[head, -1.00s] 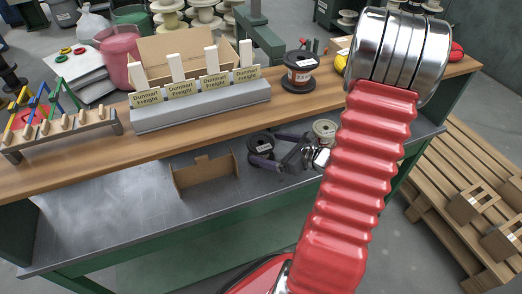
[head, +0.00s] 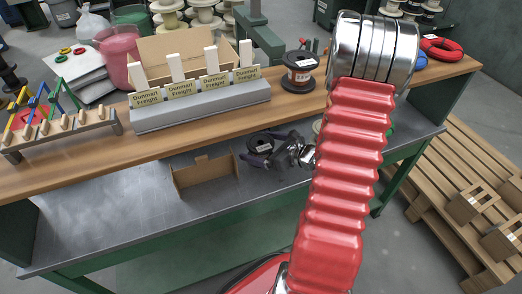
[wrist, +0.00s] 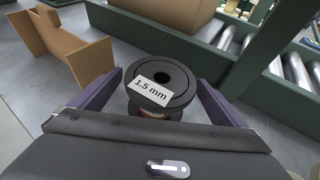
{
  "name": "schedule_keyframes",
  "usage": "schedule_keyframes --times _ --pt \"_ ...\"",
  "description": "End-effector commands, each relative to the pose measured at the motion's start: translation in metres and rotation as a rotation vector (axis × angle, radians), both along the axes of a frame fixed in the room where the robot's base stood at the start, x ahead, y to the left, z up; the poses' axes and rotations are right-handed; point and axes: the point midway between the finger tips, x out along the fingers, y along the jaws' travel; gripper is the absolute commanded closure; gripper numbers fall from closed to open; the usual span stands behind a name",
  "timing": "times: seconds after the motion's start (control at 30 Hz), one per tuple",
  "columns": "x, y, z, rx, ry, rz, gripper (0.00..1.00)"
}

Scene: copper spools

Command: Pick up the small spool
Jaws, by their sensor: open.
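The small black spool (head: 262,144), with a white label, stands upright on the grey lower shelf in the head view. In the wrist view the spool (wrist: 158,90) shows from above, labelled "1.5 mm", with copper colour just visible under its top flange. My gripper (head: 258,153) is low over the shelf at the spool. In the wrist view its two purple fingers (wrist: 160,78) are open, one on each side of the spool. I see a gap at the right finger; contact at the left finger is hard to tell.
An open cardboard box (head: 205,172) lies left of the spool on the shelf. The wooden bench top (head: 80,158) overhangs behind, carrying a larger dark spool (head: 299,74) and a grey block with labelled cards (head: 200,110). The shelf left of the box is clear.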

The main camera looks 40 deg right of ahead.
Motion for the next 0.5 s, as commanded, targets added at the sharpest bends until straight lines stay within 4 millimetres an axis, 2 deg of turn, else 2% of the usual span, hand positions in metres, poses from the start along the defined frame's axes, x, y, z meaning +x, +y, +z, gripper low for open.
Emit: schedule_keyframes --times 0.07,0.5 --pt "0.0000 0.0000 0.0001 0.000 0.000 0.000 0.08" --pt "0.0000 0.0001 0.0001 0.000 0.000 0.000 0.39"
